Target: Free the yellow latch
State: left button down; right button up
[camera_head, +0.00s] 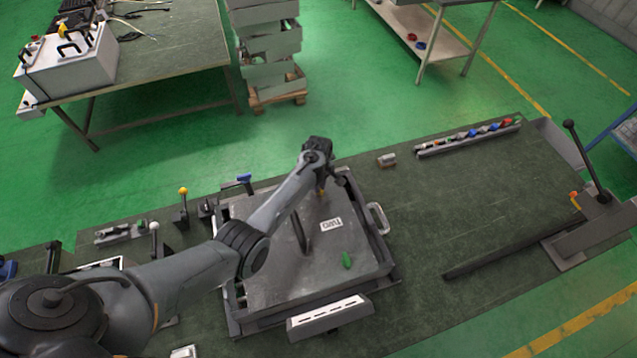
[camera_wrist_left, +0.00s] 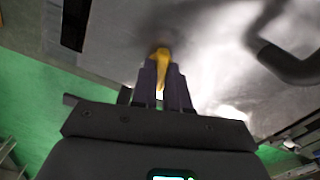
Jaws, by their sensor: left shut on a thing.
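The yellow latch (camera_wrist_left: 160,55) stands out from the metal plate in the left wrist view. My left gripper (camera_wrist_left: 163,78) is shut on it, with one dark finger on each side of the latch. In the head view my left arm reaches over the plate (camera_head: 275,275), and the left gripper (camera_head: 322,188) is at the plate's far edge. Only a small bit of yellow shows there, as the wrist hides most of the latch. My right gripper is not in view.
A dark bar handle (camera_head: 301,235) rises from the plate beside my forearm. A white label (camera_head: 331,224) lies flat on it. A light handle (camera_head: 378,217) is at the frame's right side. A yellow-knobbed lever (camera_head: 183,200) stands left. The bench right of the frame is mostly clear.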

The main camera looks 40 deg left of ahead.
pick_arm(q)
jog(key=n, duration=0.3)
jog(key=shift+d+r+p, duration=0.1)
jog(key=shift+p, duration=0.2)
jog(key=n, duration=0.3)
jog(key=shift+n, duration=0.3)
jog(key=n+b, duration=0.1)
jog(key=n, duration=0.3)
jog(key=shift+n+b, duration=0.7)
jog(key=shift+n, duration=1.3)
jog(key=c, duration=1.1)
grip_release()
